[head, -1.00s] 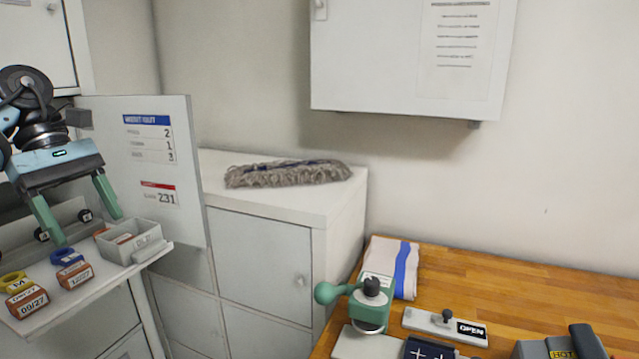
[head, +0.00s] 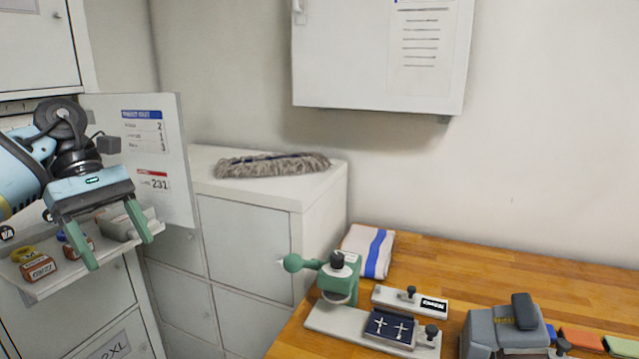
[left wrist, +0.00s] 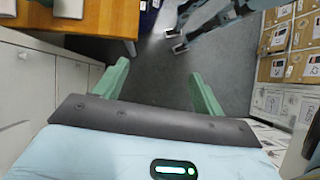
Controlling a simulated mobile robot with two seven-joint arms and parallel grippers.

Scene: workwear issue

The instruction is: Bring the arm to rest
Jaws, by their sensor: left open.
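My left gripper (head: 119,250) is at the left of the head view, with pale blue housing and two green fingers. Its fingers are apart and nothing is between them. It hangs in front of a small shelf (head: 45,292), and its fingers overlap the shelf edge in the picture. In the left wrist view the gripper (left wrist: 160,72) points over grey floor (left wrist: 165,95), its fingers wide apart and empty. My right gripper cannot be made out in either view.
A notice panel (head: 182,205) stands behind. A mop head (head: 272,166) lies on white lockers (head: 245,245). The wooden bench (head: 455,257) carries a green press (head: 342,280), a folded towel (head: 368,250) and a grey device (head: 500,328).

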